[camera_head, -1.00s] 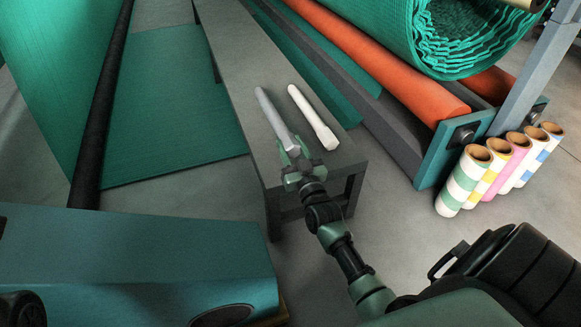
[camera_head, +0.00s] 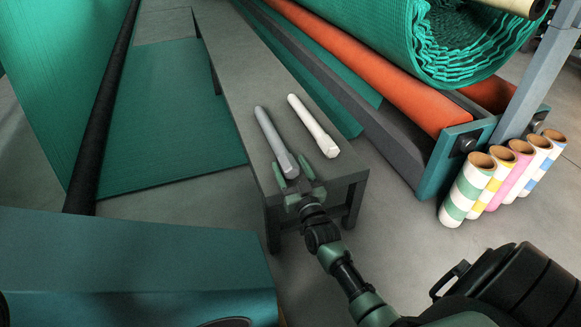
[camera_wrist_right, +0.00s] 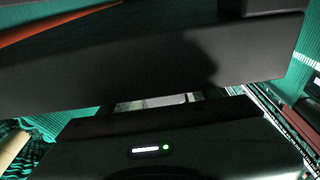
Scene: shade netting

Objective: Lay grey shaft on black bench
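The grey shaft (camera_head: 272,138) lies lengthwise on the top of the dark bench (camera_head: 225,85), close to its near end, in the head view. My right gripper (camera_head: 294,172) is at the near end of the bench. Its two green fingers are spread, one on each side of the shaft's near end, with a gap showing beside the shaft. The wrist view is mostly dark, and a small pale strip at its middle is too hidden to name. My left gripper is not in view.
A white shaft (camera_head: 312,125) lies just right of the grey one on the bench. A rack with orange rollers (camera_head: 400,85) and a green netting roll (camera_head: 430,45) stands to the right. Several striped tubes (camera_head: 468,190) stand by it. The far bench top is clear.

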